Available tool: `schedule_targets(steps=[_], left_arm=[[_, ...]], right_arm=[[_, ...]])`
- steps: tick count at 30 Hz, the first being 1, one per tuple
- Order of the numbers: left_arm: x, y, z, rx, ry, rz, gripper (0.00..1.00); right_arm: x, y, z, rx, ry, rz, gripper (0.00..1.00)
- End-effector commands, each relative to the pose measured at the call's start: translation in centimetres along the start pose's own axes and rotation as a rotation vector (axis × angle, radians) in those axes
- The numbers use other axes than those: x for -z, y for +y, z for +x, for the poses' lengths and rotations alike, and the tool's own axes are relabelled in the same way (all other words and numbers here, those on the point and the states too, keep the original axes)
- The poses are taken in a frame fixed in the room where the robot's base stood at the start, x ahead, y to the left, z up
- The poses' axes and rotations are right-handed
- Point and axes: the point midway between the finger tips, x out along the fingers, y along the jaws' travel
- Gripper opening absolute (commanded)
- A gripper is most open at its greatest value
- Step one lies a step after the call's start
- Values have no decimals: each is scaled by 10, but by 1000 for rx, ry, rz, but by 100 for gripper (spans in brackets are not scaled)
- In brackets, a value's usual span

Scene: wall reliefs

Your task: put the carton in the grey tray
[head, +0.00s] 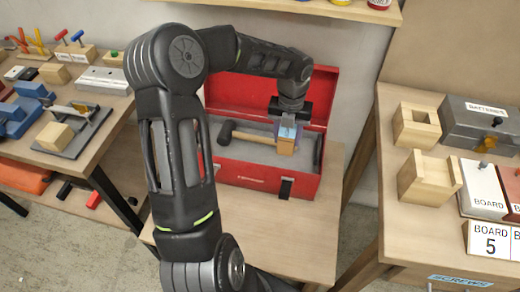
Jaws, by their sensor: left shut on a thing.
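A small carton (286,146), orange-brown with a pale blue part near the top, is in the head view. My left gripper (287,128) points down from above and is shut on it. The carton is over the right part of the grey tray (238,152), which lies inside an open red toolbox. I cannot tell whether the carton touches the tray floor. A hammer (245,137) with a dark head and wooden handle lies in the tray, its handle end close to the carton. My right gripper is not in view.
The red toolbox (255,186) stands on a wooden table (290,235), its lid raised behind my gripper. A left bench (98,143) holds clamps and blocks. A right bench (400,228) holds wooden boxes and a grey case (480,122). A shelf (300,6) hangs above.

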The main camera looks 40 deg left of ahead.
Motion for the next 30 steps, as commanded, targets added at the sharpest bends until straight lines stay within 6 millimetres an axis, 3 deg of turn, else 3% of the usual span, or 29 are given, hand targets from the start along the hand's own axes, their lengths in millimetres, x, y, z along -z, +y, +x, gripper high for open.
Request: schedule_targets(steps=[12, 23, 30], left_arm=[[0, 0, 58, 0, 2, -1, 0], [0, 0, 63, 0, 0, -1, 0], [1, 0, 92, 0, 3, -1, 0]], right_arm=[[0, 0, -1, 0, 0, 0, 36], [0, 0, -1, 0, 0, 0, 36], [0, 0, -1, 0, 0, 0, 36]])
